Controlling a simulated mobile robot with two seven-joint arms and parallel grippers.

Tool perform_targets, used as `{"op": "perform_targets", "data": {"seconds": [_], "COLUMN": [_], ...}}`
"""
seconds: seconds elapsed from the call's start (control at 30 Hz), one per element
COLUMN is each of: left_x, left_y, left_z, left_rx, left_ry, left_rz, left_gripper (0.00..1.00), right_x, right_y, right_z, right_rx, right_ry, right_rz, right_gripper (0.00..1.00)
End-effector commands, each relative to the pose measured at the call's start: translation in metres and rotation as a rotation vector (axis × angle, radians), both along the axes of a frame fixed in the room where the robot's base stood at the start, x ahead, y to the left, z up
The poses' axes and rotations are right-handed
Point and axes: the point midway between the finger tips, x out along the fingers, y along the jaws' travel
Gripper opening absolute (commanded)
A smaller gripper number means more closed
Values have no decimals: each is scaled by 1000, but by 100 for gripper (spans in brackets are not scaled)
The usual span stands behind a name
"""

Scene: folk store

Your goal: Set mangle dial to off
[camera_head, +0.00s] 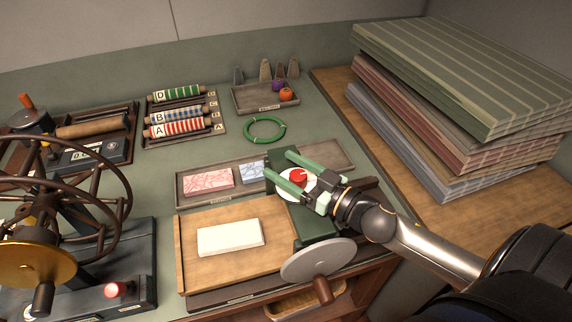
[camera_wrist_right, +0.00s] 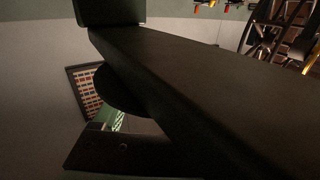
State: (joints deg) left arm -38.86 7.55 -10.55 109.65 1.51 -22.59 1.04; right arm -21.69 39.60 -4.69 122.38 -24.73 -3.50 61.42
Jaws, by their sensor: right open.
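The mangle dial is a red knob (camera_head: 299,175) on a pale round plate, on top of the dark green mangle housing (camera_head: 313,226). A small light mark shows on the knob, but I cannot read the setting. My right gripper (camera_head: 279,168) comes in from the right and is open. In the head view its two green-tinted fingers pass on either side of the red knob; I cannot tell whether they touch it. In the right wrist view, large dark shapes fill most of the picture and the dial cannot be made out. My left gripper is not in view.
A grey disc with a wooden handle (camera_head: 318,258) stands at the mangle's front. A wooden board (camera_head: 190,262) with a white block lies to its left. A tray (camera_head: 184,203) with patterned blocks is behind. Stacked striped sheets (camera_head: 440,85) rise at the right. A spoked wheel stands far left.

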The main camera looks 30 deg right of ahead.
Motion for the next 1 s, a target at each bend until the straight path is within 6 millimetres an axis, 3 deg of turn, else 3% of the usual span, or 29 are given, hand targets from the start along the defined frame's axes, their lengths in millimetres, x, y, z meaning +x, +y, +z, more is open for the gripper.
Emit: {"op": "perform_targets", "data": {"seconds": [0.33,1.0], "left_x": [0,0], "left_y": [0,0], "left_z": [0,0], "left_rx": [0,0], "left_ry": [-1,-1], "left_rz": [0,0], "left_gripper": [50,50], "right_x": [2,1], "right_y": [1,1], "right_z": [0,0], "right_rx": [-1,0], "right_ry": [0,0], "right_rz": [0,0], "right_gripper": [72,0]}}
